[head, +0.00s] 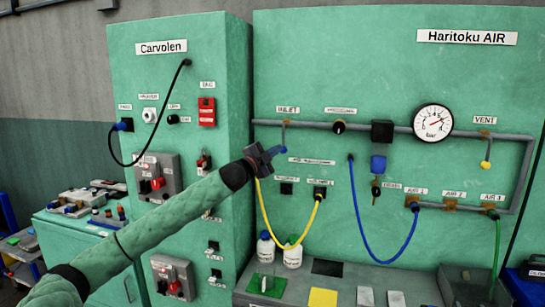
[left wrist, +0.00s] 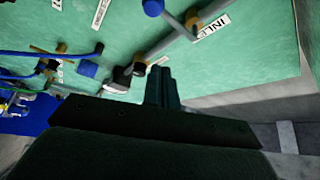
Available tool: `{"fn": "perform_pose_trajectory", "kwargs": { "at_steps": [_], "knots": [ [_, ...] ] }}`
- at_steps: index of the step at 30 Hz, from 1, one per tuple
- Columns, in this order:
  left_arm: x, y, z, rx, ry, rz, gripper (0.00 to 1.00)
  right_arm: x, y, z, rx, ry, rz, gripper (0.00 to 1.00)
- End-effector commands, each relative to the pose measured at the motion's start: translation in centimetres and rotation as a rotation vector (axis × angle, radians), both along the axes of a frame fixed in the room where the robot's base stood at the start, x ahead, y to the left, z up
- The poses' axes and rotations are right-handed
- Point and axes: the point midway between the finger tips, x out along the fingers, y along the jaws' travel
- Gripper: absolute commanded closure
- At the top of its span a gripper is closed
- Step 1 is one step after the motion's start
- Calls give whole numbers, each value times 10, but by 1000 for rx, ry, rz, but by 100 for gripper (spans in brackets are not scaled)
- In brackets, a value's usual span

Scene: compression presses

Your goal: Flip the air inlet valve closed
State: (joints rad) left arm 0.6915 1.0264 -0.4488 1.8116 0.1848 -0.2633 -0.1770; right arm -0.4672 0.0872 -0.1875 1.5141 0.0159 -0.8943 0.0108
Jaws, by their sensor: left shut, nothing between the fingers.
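The air inlet valve (head: 284,128) sits on the grey pipe under the INLET label in the head view. Its thin lever hangs straight down, across the pipe, and ends in a blue knob (head: 284,149). The left wrist view shows the valve body (left wrist: 192,22) and the blue knob (left wrist: 153,8) at the top edge. My left gripper (head: 275,153) is shut and empty, just below and left of the knob in the head view. Its fingertips (left wrist: 165,75) look apart from the knob in the left wrist view. My right gripper is not in view.
The pipe (head: 360,126) runs right past a black knob (head: 338,127) and a pressure gauge (head: 433,122). A yellow hose (head: 267,215) and a blue hose (head: 365,225) hang below. The Carvolen cabinet (head: 180,70) stands at left. Bottles (head: 292,255) stand on the lower shelf.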

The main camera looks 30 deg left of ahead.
Motion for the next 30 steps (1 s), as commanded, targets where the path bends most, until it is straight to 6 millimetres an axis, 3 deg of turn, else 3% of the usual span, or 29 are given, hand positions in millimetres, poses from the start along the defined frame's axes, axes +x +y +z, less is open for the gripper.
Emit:
{"fn": "perform_pose_trajectory", "kwargs": {
  "at_steps": [7,23,26,30],
  "knots": [
    [-10,3,0,1,0,0,100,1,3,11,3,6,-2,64],
    [-10,2,0,0,1,0,100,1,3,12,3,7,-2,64],
    [-10,-3,-11,-8,15,-1,100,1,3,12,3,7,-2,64],
    [-12,-28,-56,-45,81,0,100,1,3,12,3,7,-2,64]
  ]
}}
